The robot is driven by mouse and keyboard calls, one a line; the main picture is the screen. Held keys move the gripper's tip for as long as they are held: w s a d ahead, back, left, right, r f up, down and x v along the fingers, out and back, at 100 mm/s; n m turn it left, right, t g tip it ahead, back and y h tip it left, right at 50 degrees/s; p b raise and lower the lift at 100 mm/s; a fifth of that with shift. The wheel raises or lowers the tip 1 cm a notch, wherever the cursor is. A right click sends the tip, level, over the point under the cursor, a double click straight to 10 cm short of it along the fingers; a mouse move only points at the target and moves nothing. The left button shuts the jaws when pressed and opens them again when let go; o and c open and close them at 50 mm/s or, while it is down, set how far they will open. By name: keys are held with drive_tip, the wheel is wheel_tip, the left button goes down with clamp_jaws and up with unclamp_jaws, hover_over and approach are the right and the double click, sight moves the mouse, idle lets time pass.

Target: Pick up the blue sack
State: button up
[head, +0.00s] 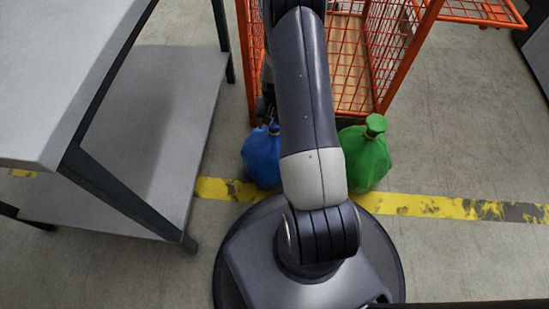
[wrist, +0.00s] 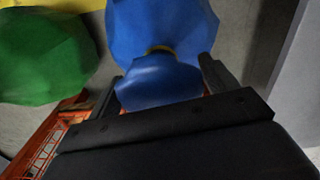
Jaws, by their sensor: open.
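The blue sack (head: 261,157) stands on the floor at the front left of the orange cage, partly hidden behind my arm in the head view. In the wrist view the blue sack (wrist: 160,30) fills the top middle, with a yellowish tie around its neck and a bunched top nearest the camera. My gripper (wrist: 162,82) is open, with one dark finger on each side of the sack's top. I cannot tell whether either finger touches it. In the head view my gripper is mostly hidden by my arm, close above the sack.
A green sack (head: 365,157) stands to the right of the blue one. The orange wire cage (head: 387,60) rises right behind both. A grey table with a lower shelf (head: 150,130) is at the left. A yellow floor line (head: 440,207) crosses the clear floor at right.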

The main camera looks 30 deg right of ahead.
wheel_tip(320, 180, down, 2)
drive_tip(key=shift+f, duration=0.2)
drive_tip(key=shift+c, duration=0.4)
clamp_jaws()
idle(0.4)
drive_tip(key=shift+r, duration=0.1)
